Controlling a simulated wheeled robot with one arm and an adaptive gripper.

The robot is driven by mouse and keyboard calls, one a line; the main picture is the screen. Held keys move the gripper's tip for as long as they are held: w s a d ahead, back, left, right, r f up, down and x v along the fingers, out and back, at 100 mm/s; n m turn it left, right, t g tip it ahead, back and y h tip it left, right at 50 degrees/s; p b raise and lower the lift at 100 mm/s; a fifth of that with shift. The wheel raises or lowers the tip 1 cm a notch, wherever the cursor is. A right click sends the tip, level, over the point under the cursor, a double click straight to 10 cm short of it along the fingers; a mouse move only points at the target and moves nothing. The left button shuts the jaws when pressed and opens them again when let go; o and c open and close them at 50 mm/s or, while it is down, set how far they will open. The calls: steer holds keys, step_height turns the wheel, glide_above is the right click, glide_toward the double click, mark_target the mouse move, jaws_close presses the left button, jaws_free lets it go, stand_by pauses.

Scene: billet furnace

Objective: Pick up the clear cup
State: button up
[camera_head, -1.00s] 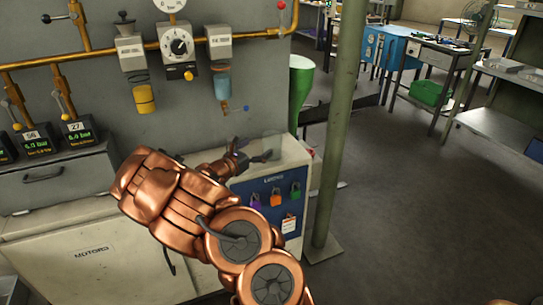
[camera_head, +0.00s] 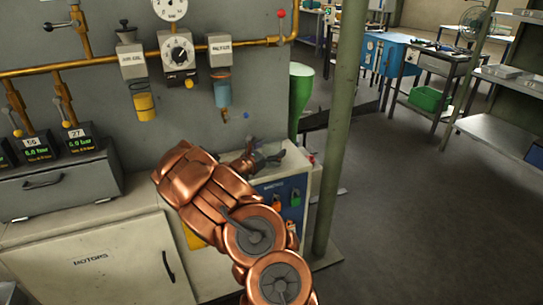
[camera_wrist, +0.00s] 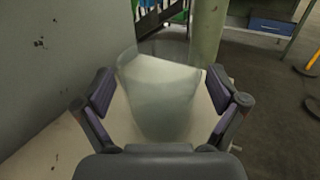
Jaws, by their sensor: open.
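The clear cup (camera_wrist: 161,98) is a translucent, pale vessel in the middle of the wrist view. It stands on a light cabinet top and lies between the two fingers of my gripper (camera_wrist: 160,100). The fingers are spread, one on each side, with visible gaps to the cup. In the head view my gripper (camera_head: 269,157) is over the light cabinet (camera_head: 302,160) beside the wall. The cup is hard to make out there.
A green post (camera_head: 343,120) stands right of the cabinet, and a grey wall panel (camera_head: 90,70) with gauges is behind. A green funnel-shaped object (camera_head: 300,90) is behind the cabinet. Padlocks (camera_head: 295,196) hang on its front. Open floor (camera_head: 420,230) lies to the right.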

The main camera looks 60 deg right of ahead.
steer(key=shift+c, duration=0.4)
steer(key=c, duration=1.2)
steer(key=shift+o, duration=0.2)
